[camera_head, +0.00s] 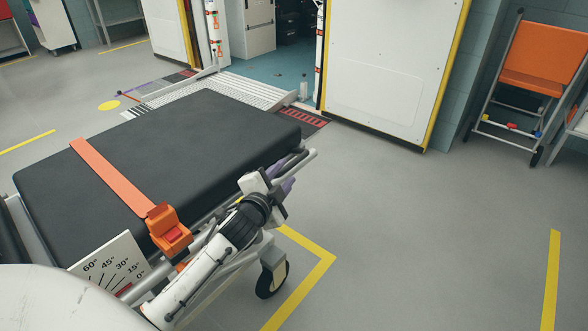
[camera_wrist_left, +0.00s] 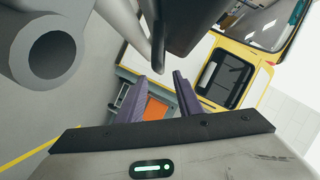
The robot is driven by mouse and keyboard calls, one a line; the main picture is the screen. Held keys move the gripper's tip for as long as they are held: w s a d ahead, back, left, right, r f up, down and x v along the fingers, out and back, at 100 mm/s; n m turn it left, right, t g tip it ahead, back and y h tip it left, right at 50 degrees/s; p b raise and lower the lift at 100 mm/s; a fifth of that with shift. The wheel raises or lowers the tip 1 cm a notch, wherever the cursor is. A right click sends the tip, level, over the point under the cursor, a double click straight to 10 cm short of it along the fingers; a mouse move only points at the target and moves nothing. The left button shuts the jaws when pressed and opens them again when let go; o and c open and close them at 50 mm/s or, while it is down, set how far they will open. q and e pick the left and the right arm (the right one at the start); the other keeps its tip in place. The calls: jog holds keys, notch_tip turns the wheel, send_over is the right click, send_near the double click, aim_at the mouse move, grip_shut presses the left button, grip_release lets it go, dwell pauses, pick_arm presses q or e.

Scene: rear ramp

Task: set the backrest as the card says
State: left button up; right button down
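The stretcher's black mattress (camera_head: 200,125) lies flat, with no raised backrest section visible. A white plate (camera_head: 108,258) at its near end carries angle marks from 60° down to 0°. A red mark shows near the 0° end; part of the plate is hidden by a white part in front. No card naming an angle can be made out. My left gripper (camera_head: 286,184) is beside the stretcher's right side, just below a grey rail end with a dark grip (camera_head: 291,162). In the left wrist view its purple fingers (camera_wrist_left: 158,84) are apart with nothing between them. My right gripper is not in view.
An orange strap (camera_head: 110,176) with a buckle (camera_head: 168,230) crosses the mattress. A castor wheel (camera_head: 271,279) stands under the right side. A metal ramp (camera_head: 215,90) leads to the vehicle behind. An orange chair (camera_head: 540,65) stands at the right; the floor between is clear.

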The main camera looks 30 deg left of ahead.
aim_at(292, 165)
pick_arm(q)
jog(key=b+x, duration=0.2)
jog(key=x, duration=0.6)
jog(key=shift+c, duration=0.2)
jog(key=shift+d, duration=0.1)
grip_shut()
